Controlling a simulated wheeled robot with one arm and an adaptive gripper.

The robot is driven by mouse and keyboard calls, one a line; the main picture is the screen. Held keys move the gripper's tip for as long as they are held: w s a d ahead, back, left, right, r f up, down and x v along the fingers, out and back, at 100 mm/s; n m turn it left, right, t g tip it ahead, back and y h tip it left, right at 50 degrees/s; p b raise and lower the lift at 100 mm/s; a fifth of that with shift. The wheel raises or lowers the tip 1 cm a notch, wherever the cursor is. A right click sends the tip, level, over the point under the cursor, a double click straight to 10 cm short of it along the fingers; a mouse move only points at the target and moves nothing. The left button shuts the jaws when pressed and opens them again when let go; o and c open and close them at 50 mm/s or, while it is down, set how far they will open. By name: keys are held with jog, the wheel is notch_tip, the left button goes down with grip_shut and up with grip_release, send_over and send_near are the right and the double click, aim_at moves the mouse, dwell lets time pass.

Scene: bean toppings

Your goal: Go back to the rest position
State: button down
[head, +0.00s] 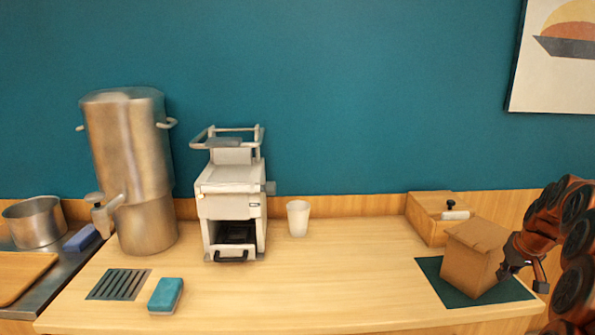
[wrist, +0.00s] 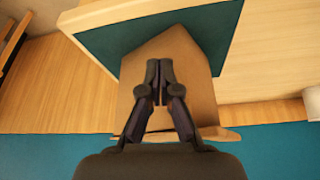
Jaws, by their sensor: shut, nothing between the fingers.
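My gripper (head: 525,270) is at the far right in the head view, close to the right side of a brown cardboard box (head: 472,262). In the wrist view my gripper (wrist: 158,68) is shut and empty, its fingertips together in front of the box (wrist: 185,70). I cannot tell whether the fingertips touch the box. The box stands on a dark green mat (head: 435,272), which also shows in the wrist view (wrist: 120,38). My arm comes in from the right edge of the head view.
A wooden box with a black knob (head: 425,222) stands behind the cardboard box. A white cup (head: 298,218), a white machine (head: 230,200), a steel urn (head: 140,160) and a teal sponge (head: 166,295) stand to the left. The counter's middle (head: 340,280) is clear.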

jog(key=s+a+r+n+g+y+p, duration=0.1)
jog(key=s+a, duration=0.3)
jog(key=a, duration=0.5)
jog(key=s+a+r+g, duration=0.15)
jog(key=s+a, duration=0.25)
jog(key=a, duration=0.6)
jog(key=s+a+r+n+y+p, duration=0.15)
jog(key=s+a, duration=0.25)
jog(key=a, duration=0.5)
jog(key=s+a+f+g, duration=0.1)
jog(key=s+a, duration=0.4)
jog(key=s, duration=0.7)
jog(key=s+a+f+g+h, duration=0.1)
jog(key=s+a, duration=0.4)
jog(key=s, duration=0.7)
jog(key=shift+s+a+f+g, duration=0.25)
jog(key=shift+a+g, duration=0.05)
jog(key=shift+g, duration=0.55)
jog(key=shift+h, duration=0.25)
